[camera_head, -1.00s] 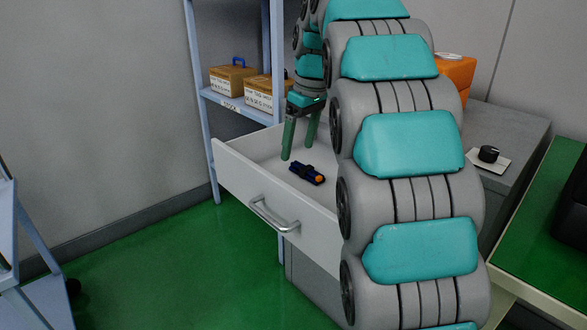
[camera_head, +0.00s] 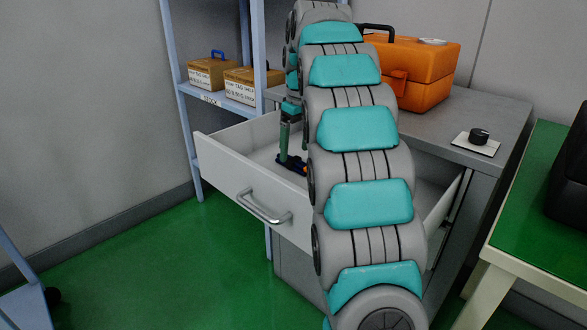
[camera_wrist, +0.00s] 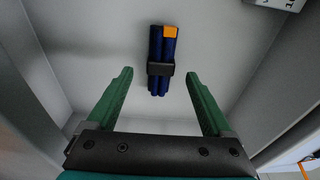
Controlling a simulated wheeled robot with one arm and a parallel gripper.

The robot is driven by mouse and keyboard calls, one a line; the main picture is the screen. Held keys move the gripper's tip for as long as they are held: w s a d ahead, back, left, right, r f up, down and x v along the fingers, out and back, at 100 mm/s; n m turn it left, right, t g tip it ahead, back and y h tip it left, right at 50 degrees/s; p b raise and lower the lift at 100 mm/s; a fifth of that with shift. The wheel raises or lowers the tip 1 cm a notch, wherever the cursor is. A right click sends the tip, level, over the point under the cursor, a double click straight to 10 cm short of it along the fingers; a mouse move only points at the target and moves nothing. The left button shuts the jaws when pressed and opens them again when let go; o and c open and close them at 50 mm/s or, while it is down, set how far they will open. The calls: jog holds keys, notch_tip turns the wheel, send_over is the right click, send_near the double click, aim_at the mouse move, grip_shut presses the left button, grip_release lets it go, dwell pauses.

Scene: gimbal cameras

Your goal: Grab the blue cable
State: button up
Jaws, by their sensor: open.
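The blue cable (camera_wrist: 155,50) is a dark blue bundle with a black band around it and an orange end. It lies on the floor of the open white drawer (camera_head: 228,172). In the wrist view it sits just beyond the green fingertips, roughly centred between them. My gripper (camera_wrist: 158,75) is open, with nothing between its fingers. In the head view the cable (camera_head: 291,163) shows beside my gripper's lower finger and is partly hidden by my arm.
The drawer's walls and front, with a metal handle (camera_head: 263,207), surround the cable. An orange toolbox (camera_head: 425,75) and a black knob on a white plate (camera_head: 476,141) are on the cabinet top. Boxes (camera_head: 250,85) stand on the shelf at left.

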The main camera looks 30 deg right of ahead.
aim_at(294, 159)
notch_tip(294, 159, down, 3)
jog(key=shift+w+f+b, duration=0.1)
jog(key=shift+b, duration=0.35)
grip_shut()
dwell(0.3)
